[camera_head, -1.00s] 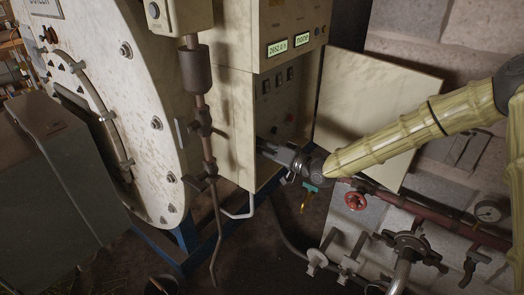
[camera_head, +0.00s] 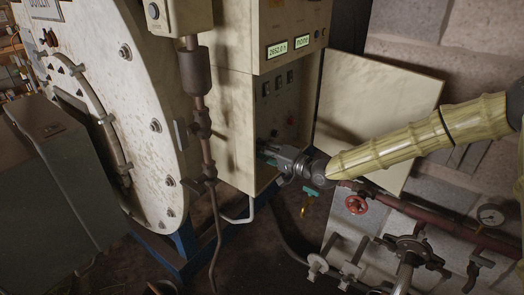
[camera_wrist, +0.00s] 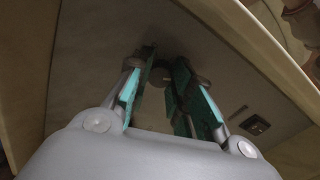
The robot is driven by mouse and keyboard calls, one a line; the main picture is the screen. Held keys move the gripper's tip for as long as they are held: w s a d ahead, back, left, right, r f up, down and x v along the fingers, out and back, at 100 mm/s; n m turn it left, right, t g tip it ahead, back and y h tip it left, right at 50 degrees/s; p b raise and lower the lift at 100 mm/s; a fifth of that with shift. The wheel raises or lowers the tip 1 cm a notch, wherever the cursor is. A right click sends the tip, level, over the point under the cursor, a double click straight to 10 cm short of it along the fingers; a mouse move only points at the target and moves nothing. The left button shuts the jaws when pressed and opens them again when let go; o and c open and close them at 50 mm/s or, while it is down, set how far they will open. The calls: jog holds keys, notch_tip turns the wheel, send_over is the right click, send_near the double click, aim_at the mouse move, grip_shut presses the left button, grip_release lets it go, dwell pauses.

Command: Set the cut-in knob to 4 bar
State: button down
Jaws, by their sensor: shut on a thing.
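My gripper (camera_head: 266,155) reaches into the lower part of the open cream control cabinet (camera_head: 232,120) in the head view. In the wrist view its two teal-padded fingers (camera_wrist: 161,82) are closed around a small dark round knob (camera_wrist: 161,74) on the cabinet's inner panel. I take this to be the cut-in knob; no label on it is readable. Its pointer and any bar scale cannot be made out. In the head view the knob is hidden by the gripper.
The cabinet door (camera_head: 385,110) stands open to the right, close to my arm. Displays (camera_head: 290,46) sit above. A red valve wheel (camera_head: 356,204) and pipes with a gauge (camera_head: 490,214) are at lower right. The round white boiler front (camera_head: 110,60) is at left.

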jog(key=shift+w+d+r, duration=0.1)
jog(key=c, duration=1.2)
grip_release()
jog(key=v, duration=1.2)
jog(key=shift+f, duration=0.2)
